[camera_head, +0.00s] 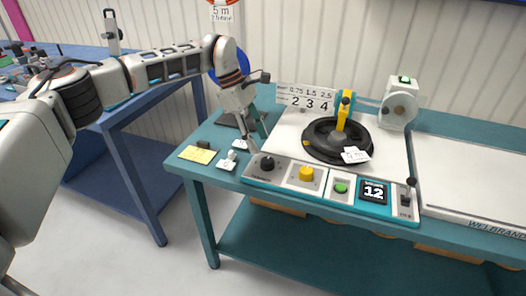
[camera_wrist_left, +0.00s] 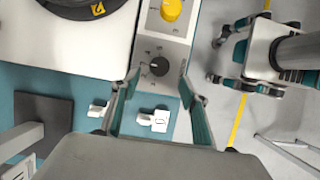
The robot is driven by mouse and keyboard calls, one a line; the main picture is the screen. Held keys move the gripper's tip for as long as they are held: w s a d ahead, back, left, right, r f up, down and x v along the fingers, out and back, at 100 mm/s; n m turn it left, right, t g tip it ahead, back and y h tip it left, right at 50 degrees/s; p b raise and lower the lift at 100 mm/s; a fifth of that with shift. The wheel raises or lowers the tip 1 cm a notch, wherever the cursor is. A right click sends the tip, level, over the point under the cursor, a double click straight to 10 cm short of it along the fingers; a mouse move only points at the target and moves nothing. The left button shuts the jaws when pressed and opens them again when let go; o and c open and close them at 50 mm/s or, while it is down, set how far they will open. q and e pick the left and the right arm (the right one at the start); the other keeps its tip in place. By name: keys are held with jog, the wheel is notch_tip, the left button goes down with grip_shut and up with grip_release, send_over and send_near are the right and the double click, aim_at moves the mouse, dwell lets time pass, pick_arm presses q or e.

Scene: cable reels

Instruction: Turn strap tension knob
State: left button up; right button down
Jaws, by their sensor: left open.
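A black knob (camera_head: 267,163) with a scale around it sits at the left end of the control panel. A yellow knob (camera_head: 306,174) is to its right. I cannot read the labels well enough to tell which one is the strap tension knob. My left gripper (camera_head: 257,145) is open and empty, just above and behind the black knob. In the left wrist view the black knob (camera_wrist_left: 158,67) lies between the two spread fingertips, with the yellow knob (camera_wrist_left: 171,10) beyond it. I see no contact with the black knob.
The panel (camera_head: 323,191) also has a green button (camera_head: 341,188), a display reading 12 (camera_head: 374,192) and a lever switch (camera_head: 407,196). A black reel (camera_head: 325,147) stands behind it. A yellow note (camera_head: 197,154) and small white tags (camera_head: 227,163) lie left of the panel.

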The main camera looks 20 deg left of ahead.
pick_arm(q)
jog(key=v, duration=0.5)
dwell(0.3)
